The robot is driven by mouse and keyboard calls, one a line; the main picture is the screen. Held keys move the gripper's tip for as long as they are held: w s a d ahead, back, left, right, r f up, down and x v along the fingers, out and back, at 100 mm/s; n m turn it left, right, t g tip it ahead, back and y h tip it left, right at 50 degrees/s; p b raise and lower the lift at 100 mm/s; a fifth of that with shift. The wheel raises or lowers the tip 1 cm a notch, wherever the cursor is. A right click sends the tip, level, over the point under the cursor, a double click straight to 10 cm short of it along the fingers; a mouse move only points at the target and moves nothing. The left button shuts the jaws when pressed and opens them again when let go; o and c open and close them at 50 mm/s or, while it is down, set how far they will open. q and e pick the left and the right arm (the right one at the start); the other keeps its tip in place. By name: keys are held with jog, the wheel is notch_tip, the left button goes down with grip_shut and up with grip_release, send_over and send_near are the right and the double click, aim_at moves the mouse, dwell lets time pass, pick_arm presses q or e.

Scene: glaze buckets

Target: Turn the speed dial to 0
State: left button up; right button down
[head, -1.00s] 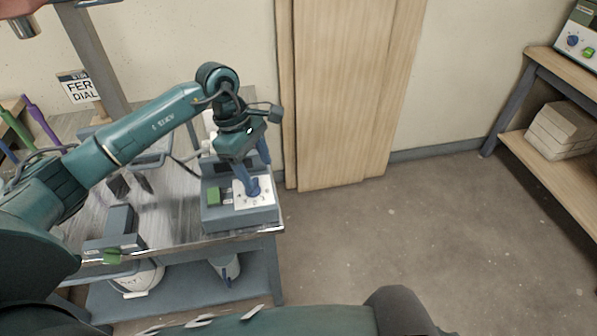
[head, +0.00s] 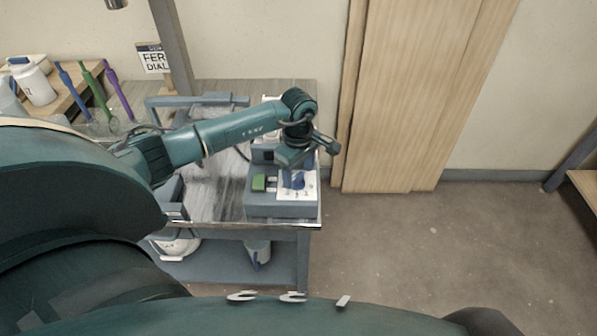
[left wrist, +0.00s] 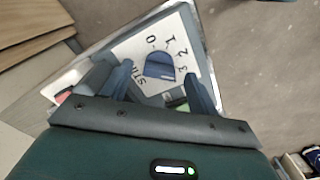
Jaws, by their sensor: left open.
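The speed dial (head: 298,182) is a blue knob on a white plate (head: 308,192) on top of a grey control box (head: 283,210). In the left wrist view the blue dial (left wrist: 159,66) has the printed numbers 0, 1, 2, 3 beside it. I cannot tell for sure which number it points at. My left gripper (head: 296,172) is over the box, pointing down at the dial. In the left wrist view my left gripper (left wrist: 148,72) is open, with one finger on either side of the dial; contact is not clear. My right gripper is not in view.
A green button (head: 259,183) is beside the dial plate. The box stands at the right front corner of a grey table (head: 215,205). Coloured tools (head: 95,85) and a white jar (head: 34,84) are at the left. A wooden panel (head: 415,100) leans behind; floor at right is clear.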

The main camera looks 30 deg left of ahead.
pick_arm(q)
jog(key=shift+f, duration=0.6)
jog(key=c, duration=1)
